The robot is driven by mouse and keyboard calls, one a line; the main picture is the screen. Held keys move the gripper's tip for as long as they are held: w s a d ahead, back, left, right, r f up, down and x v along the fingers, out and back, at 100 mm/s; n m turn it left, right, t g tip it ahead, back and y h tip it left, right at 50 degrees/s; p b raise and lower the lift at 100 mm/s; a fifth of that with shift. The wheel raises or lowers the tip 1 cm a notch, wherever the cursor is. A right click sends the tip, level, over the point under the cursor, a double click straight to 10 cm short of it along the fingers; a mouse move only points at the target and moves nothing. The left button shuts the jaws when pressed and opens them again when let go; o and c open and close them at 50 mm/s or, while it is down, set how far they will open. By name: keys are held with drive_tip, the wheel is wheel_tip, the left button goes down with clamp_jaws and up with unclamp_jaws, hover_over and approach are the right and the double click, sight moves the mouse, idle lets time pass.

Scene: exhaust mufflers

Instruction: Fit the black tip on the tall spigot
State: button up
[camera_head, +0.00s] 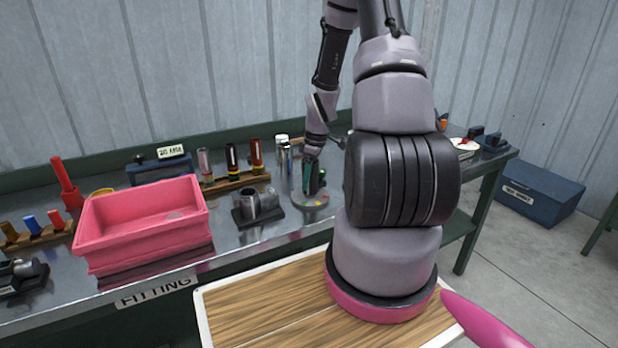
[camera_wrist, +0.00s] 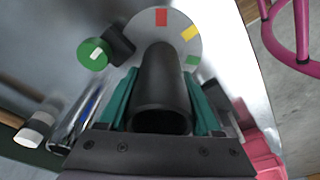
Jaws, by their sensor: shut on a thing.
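My gripper (camera_head: 312,178) is low over the bench behind my arm. In the wrist view its teal fingers (camera_wrist: 162,95) are shut on the black tip (camera_wrist: 160,88), a dark hollow tube with its open end towards the camera. The tip is over a round grey plate (camera_wrist: 185,25) with red, yellow and green patches; I cannot tell whether they touch. In the head view a dark holder with upright metal stubs (camera_head: 258,203) stands left of the gripper. I cannot tell for certain which stub is the tall spigot.
A pink bin (camera_head: 143,222) stands left on the metal bench. A wooden rack (camera_head: 235,180) of coloured tubes is behind the holder. A chrome cylinder (camera_head: 286,160) stands close to my gripper's left. A green-capped item (camera_wrist: 92,53) is beside the plate. Bare bench lies in front of the holder.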

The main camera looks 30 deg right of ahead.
drive_tip(key=o, duration=1.3)
drive_tip(key=r, duration=0.7)
drive_tip(key=s+d+r, duration=0.1)
drive_tip(key=r, duration=0.3)
drive_tip(key=s+a+r+m+t+h, duration=0.1)
drive_tip(key=s+a+r+m, duration=0.2)
drive_tip(key=r, duration=0.5)
drive_tip(key=s+a+r+m+t, duration=0.1)
drive_tip(key=s+a+r+m, duration=0.2)
drive_tip(key=r, duration=0.5)
drive_tip(key=s+a+r+m+t, duration=0.1)
drive_tip(key=s+a+r+m, duration=0.1)
drive_tip(key=s+r, duration=0.2)
drive_tip(key=s+a+r+m+t+y, duration=0.1)
drive_tip(key=s+a+r+m, duration=0.2)
drive_tip(key=s+r, duration=0.1)
drive_tip(key=s+a+r+m+t, duration=0.2)
drive_tip(key=s+a+r, duration=0.1)
drive_tip(key=s, duration=0.2)
drive_tip(key=shift+r+m+y, duration=0.3)
drive_tip(key=shift+r+y, duration=0.1)
